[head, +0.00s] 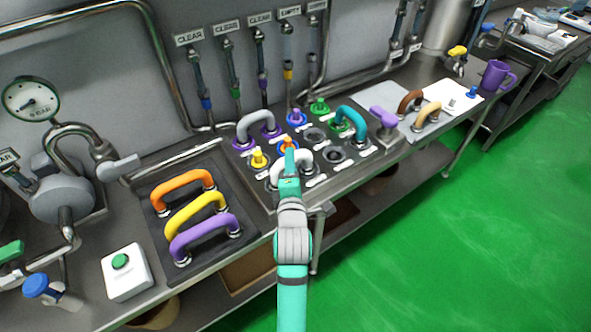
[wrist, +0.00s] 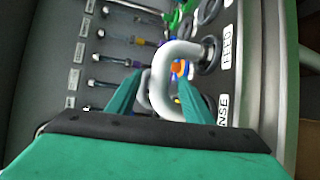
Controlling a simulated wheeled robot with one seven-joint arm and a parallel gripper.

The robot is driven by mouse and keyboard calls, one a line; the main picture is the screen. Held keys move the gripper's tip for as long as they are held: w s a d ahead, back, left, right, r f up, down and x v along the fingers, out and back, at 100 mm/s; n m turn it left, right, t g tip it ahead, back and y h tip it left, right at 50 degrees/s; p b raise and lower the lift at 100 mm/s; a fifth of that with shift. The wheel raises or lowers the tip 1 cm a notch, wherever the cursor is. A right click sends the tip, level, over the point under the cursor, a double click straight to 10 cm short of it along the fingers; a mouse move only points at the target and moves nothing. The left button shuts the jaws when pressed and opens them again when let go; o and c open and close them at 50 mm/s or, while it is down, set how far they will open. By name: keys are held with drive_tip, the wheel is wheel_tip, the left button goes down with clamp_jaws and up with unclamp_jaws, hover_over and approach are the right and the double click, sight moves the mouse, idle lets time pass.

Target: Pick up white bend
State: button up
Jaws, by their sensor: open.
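The white bend (head: 306,160) is a U-shaped pipe standing on the port panel (head: 353,169), partly hidden behind my gripper in the head view. In the wrist view the white bend (wrist: 178,52) arches large in front of me, with one end at a port by the FEED label. My gripper (head: 290,160) is over the bend. Its two teal fingers are apart in the wrist view (wrist: 160,92), with part of the bend showing between them. Contact with the bend cannot be made out.
Orange (head: 182,178), yellow (head: 195,212) and purple (head: 204,236) bends lie in a dark tray on the left. Small coloured plugs surround the white bend. Pipes line the back wall.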

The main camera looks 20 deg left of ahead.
drive_tip(key=shift+x, duration=1.9)
clamp_jaws()
drive_tip(key=shift+r, duration=0.15)
